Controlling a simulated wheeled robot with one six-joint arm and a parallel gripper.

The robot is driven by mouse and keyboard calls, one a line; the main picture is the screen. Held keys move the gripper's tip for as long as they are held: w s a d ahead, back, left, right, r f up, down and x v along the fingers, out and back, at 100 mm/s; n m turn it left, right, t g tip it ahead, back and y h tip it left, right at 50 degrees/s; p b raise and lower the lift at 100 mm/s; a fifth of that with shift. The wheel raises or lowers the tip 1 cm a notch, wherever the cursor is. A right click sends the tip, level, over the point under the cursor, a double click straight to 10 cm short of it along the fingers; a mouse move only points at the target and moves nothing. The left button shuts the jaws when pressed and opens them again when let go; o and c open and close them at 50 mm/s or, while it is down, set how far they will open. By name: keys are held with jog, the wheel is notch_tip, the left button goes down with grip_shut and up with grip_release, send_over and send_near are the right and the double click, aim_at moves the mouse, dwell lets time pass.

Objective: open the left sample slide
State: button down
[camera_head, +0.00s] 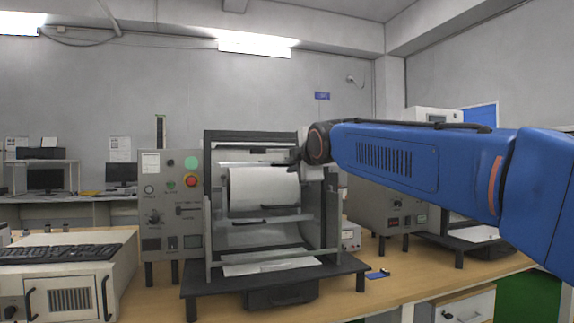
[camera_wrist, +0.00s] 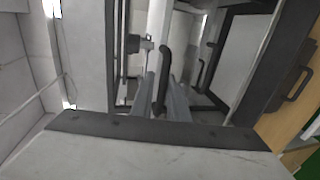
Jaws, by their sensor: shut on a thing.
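The grey test machine (camera_head: 208,215) with a black frame stands on the wooden table, and a white drum (camera_head: 263,188) shows inside it. My gripper (camera_head: 297,156) is at the upper right of its front opening, small and partly hidden by my wrist in the head view. In the wrist view my gripper's two grey fingers (camera_wrist: 164,98) are shut on a black bar handle (camera_wrist: 164,68), which lies between them. I cannot tell from these views whether this handle belongs to the left sample slide or how far the slide is out.
A control panel (camera_head: 171,205) with a red button is left of the opening. A second machine (camera_head: 385,213) stands at the right. A grey unit with a keyboard (camera_head: 62,252) is at the front left. A small blue item (camera_head: 377,275) lies on the table.

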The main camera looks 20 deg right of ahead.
jog(key=shift+s+f, duration=0.25)
jog(key=shift+s, duration=0.3)
jog(key=shift+s+f, duration=0.2)
jog(key=shift+s, duration=0.35)
jog(key=c, duration=1.8)
grip_release()
jog(key=shift+c, duration=0.2)
jog(key=shift+r, duration=0.2)
jog(key=v, duration=1.7)
jog(key=shift+s, duration=0.2)
jog(key=shift+d, duration=0.1)
